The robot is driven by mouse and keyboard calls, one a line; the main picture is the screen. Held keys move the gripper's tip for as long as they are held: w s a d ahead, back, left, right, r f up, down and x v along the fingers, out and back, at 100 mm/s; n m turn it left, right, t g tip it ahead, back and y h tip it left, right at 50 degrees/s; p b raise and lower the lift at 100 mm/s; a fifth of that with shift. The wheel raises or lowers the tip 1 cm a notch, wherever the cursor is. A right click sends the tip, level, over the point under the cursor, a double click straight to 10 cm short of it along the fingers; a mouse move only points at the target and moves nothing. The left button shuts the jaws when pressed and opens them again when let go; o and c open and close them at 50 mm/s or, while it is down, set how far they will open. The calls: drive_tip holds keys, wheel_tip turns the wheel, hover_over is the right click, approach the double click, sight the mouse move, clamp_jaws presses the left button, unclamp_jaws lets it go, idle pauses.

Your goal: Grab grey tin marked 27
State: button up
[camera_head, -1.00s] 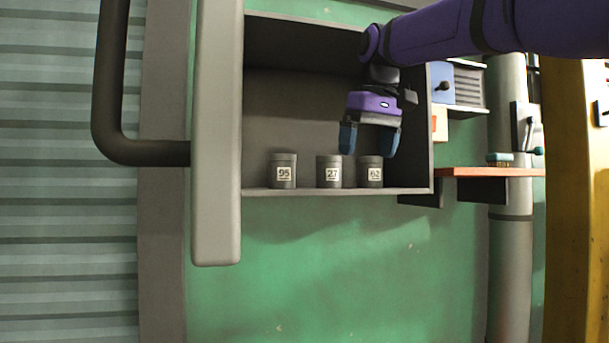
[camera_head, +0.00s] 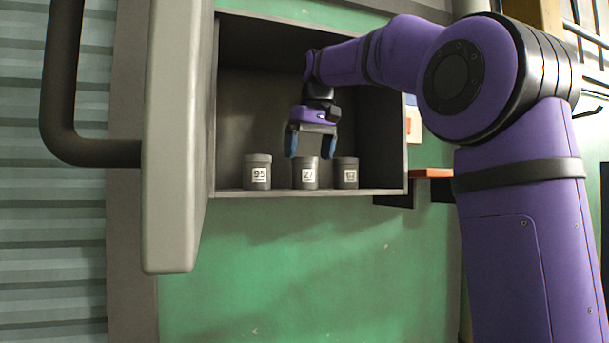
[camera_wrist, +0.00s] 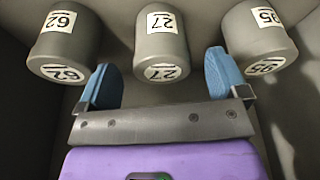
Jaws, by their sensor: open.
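The grey tin marked 27 (camera_head: 305,174) stands upright in the middle of a row of three on the cabinet floor. In the wrist view the tin marked 27 (camera_wrist: 162,45) shows upside down, centred ahead of the fingers. My gripper (camera_head: 309,152) is open, pointing down just above the tin marked 27, with its blue fingertips near the tin's top level. In the wrist view my gripper (camera_wrist: 163,82) has one finger to each side of that tin's line, with nothing between them. I cannot tell whether a finger touches the tin.
A grey tin marked 95 (camera_head: 257,173) stands to the left and one marked 62 (camera_wrist: 62,45) close on the other side, each with a narrow gap. The open cabinet (camera_head: 388,130) has side walls and a top. Its thick door (camera_head: 172,140) stands open at left.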

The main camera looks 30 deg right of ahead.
sight(305, 170)
drive_tip(key=shift+w, duration=0.3)
drive_tip(key=shift+x, duration=2.5)
drive_tip(key=c, duration=1.2)
